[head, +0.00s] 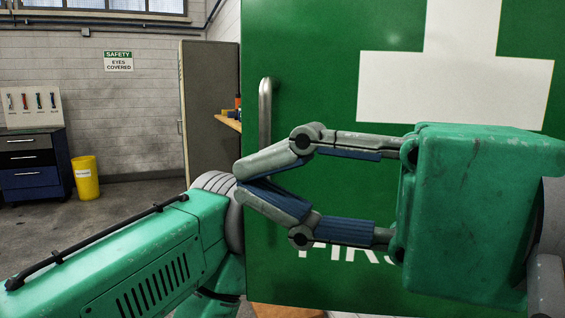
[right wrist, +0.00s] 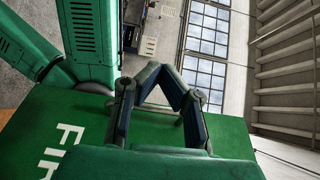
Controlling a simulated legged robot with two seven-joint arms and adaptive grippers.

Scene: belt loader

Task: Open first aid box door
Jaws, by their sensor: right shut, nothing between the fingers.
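The first aid box door (head: 330,60) is a large green panel with a white cross (head: 455,75) and white lettering, partly hidden by my gripper. It also shows in the right wrist view (right wrist: 45,115). A vertical metal handle (head: 265,105) is near the door's left edge; its lower end is hidden behind my fingers. My right gripper (head: 242,178) reaches in from the right in front of the door. Its fingers are shut with nothing between them, tips just below and left of the handle. I cannot tell whether they touch it. My left gripper is not in view.
My left arm crosses the lower left, close to my right fingertips. Behind are a tall cabinet (head: 209,110), a blue tool chest (head: 32,178) and a yellow bin (head: 86,178). Open floor lies left of the door. A wooden shelf edge (head: 230,123) shows beside the door.

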